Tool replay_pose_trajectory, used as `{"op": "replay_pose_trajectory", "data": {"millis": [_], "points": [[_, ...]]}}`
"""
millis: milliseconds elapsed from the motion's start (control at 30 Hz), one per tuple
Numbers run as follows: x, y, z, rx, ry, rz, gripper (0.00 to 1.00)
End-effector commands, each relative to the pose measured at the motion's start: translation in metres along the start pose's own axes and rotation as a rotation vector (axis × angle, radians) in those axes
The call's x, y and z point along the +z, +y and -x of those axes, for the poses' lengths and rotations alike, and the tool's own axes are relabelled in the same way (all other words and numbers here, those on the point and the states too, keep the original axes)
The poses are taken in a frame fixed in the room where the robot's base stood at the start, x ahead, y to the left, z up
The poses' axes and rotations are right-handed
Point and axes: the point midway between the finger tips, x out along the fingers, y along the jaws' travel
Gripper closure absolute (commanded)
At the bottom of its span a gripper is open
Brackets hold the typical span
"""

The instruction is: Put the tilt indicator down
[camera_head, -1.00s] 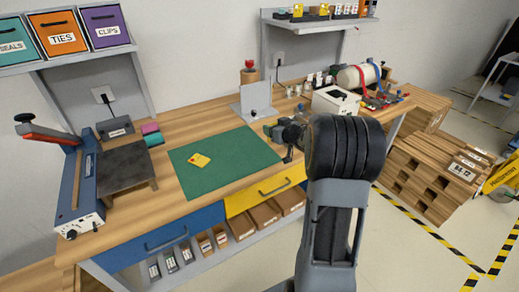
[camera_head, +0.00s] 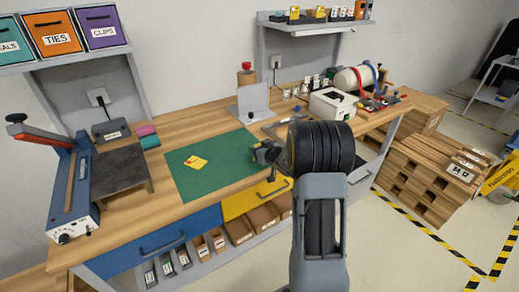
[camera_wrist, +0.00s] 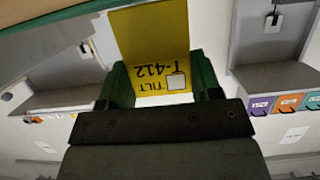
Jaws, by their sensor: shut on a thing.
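The tilt indicator (camera_wrist: 158,45) is a flat yellow plate marked TILT T-412, with its lettering upside down in the wrist view. My gripper (camera_wrist: 162,92) is shut on it, with a green finger on each side.
Another yellow card (camera_head: 195,162) lies on the mat. A blue sealer (camera_head: 76,195) and a dark-topped stand (camera_head: 120,170) are to the left. A grey upright plate (camera_head: 254,102) stands behind the mat, and a white printer (camera_head: 333,103) is to the right. The mat's front is clear.

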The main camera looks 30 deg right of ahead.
Motion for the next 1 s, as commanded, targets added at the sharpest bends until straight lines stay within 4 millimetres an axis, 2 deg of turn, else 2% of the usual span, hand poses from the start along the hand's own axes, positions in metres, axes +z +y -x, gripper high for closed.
{"op": "replay_pose_trajectory", "data": {"millis": [267,300,533,867,1000], "points": [[0.003,0.000,-0.001,0.000,0.000,-0.001,0.64],[0.003,0.000,-0.001,0.000,0.000,-0.001,0.40],[0.002,0.000,-0.001,0.000,0.000,-0.001,0.18],[-0.003,0.000,0.001,0.000,0.001,0.000,0.16],[-0.001,0.001,0.019,0.003,0.002,-0.002,0.16]]}}
